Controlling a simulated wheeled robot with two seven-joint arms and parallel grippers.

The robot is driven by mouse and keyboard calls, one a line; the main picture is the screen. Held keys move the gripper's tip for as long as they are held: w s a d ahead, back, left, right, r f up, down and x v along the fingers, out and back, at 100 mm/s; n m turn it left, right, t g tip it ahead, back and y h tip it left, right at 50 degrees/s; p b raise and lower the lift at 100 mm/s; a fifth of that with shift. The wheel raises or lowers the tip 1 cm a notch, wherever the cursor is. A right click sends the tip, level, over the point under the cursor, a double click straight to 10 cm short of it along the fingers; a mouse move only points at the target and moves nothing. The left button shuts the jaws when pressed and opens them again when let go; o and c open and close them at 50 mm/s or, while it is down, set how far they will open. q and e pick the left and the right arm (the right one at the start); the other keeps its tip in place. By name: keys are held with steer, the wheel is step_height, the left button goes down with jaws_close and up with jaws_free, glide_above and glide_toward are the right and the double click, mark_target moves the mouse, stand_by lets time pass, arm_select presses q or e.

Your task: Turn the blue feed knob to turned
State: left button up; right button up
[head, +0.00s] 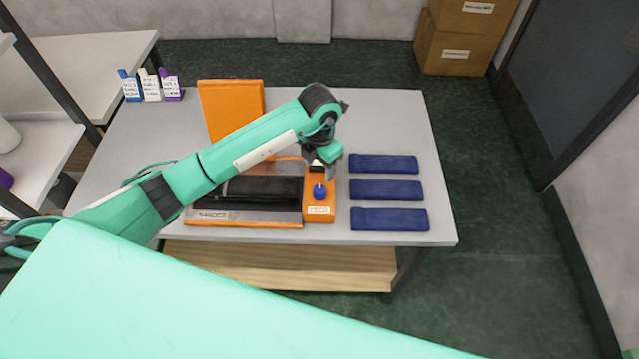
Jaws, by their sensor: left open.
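The blue feed knob (319,191) sits on the orange control box (319,211) at the right end of an orange and grey machine (240,219) on the table. A white label is on the box in front of the knob. My left gripper (328,172) points down just above and behind the knob. It is open, and its fingers are small in the picture. I cannot tell whether a finger touches the knob. The knob's exact turn angle is too small to read. My right gripper is not in view.
Several folded dark blue cloths (388,190) lie in a column right of the machine. An orange panel (231,109) stands behind it. Small labelled bottles (150,86) stand at the table's back left. The grey table (405,120) is clear at the back right.

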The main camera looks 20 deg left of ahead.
mark_target(319, 189)
arm_select(q)
step_height(319, 189, down, 9)
steer(key=p, duration=0.3)
steer(key=shift+f, duration=0.4)
steer(key=c, duration=1)
